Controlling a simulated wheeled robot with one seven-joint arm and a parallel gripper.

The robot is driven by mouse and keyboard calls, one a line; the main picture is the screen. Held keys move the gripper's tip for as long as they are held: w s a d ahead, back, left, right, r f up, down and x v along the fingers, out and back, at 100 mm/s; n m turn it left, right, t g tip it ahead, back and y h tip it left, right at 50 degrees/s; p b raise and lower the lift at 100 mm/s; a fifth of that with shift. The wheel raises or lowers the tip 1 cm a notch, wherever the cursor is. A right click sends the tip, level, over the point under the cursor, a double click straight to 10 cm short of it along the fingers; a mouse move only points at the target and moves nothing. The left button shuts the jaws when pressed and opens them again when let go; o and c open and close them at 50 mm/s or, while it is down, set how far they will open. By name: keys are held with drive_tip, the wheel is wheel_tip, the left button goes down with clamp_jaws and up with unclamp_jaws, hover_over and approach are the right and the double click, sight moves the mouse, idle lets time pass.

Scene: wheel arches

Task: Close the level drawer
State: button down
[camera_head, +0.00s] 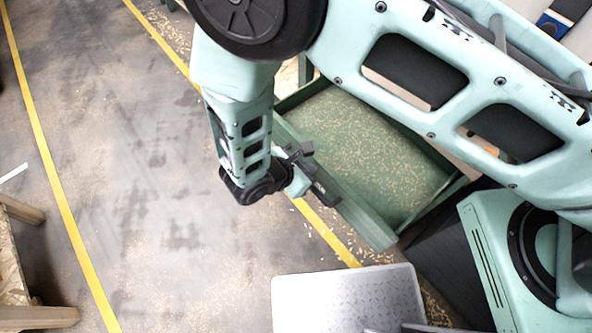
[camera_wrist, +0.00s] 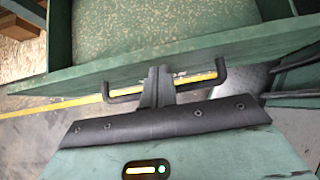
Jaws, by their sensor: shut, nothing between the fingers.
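The green drawer (camera_head: 372,226) is pulled out, and its speckled floor shows empty from above in the head view. Its front panel (camera_wrist: 85,78) crosses the wrist view, with a black bar handle (camera_wrist: 207,80) on its outer face. The handle also shows in the head view (camera_head: 327,194). My gripper (camera_wrist: 158,75) is shut and empty, with its fingertips at the middle of the handle, close to the front panel. I cannot tell whether they touch it. In the head view my gripper (camera_head: 303,152) is beside the drawer front, partly hidden by my wrist.
Yellow lines (camera_head: 62,195) run along the scuffed floor, with open floor left of the drawer. A wooden structure (camera_head: 25,290) stands at the lower left. A light grey surface (camera_head: 345,300) is at the bottom. My arm hides part of the drawer's back.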

drive_tip(key=shift+w+d, duration=0.1)
drive_tip(key=shift+d, duration=0.1)
drive_tip(key=shift+w+d, duration=0.1)
drive_tip(key=w+d+b, duration=0.2)
drive_tip(key=w+d, duration=0.4)
drive_tip(key=d, duration=0.3)
drive_tip(key=w+d+b, duration=0.3)
drive_tip(key=w+d, duration=0.3)
drive_tip(key=d, duration=0.3)
drive_tip(key=shift+w+d+b, duration=0.15)
drive_tip(key=shift+b, duration=0.2)
